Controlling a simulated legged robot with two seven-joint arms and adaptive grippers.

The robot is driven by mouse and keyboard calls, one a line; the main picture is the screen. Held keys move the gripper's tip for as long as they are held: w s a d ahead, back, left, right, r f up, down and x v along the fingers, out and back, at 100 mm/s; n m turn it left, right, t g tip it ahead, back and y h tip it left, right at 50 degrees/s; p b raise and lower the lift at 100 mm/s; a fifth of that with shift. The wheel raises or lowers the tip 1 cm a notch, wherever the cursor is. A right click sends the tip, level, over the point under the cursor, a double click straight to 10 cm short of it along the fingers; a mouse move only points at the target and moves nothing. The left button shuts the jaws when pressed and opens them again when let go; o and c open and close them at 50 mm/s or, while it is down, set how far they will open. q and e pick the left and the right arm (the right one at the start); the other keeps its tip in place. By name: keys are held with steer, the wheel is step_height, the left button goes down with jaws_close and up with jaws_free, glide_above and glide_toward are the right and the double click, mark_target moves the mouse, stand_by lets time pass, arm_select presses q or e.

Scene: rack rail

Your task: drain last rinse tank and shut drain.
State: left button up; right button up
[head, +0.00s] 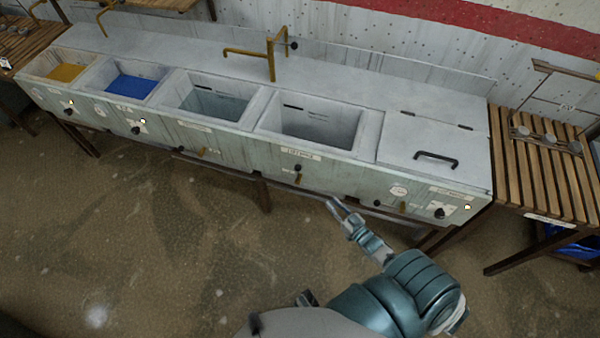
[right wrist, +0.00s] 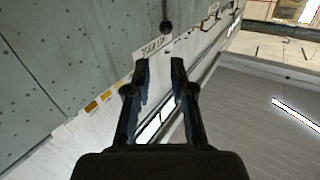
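A long pale-green tank line holds a row of open basins. The rightmost open basin (head: 308,128) has grey walls; I cannot tell whether liquid lies in it. Its front carries a label and a small brass drain handle (head: 298,178) below a dark knob. The basin to its left (head: 208,104) shows bluish liquid, with another brass handle (head: 203,151) below. My right gripper (head: 335,205) is in front of the tank line, below and right of the rightmost basin's handle. In the right wrist view its fingers (right wrist: 160,68) are apart with nothing between them. My left gripper is not in view.
A closed lid with a black handle (head: 436,159) covers the right end. Blue (head: 130,87) and yellow (head: 66,72) basins lie left. A slatted wooden table (head: 535,165) stands right. Brass taps (head: 270,60) rise behind. The floor in front is clear.

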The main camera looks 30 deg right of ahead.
steer(key=shift+s, duration=0.1)
steer(key=s+d, duration=0.1)
steer(key=s, duration=1)
steer(key=shift+s, duration=0.4)
steer(key=shift+d, duration=0.15)
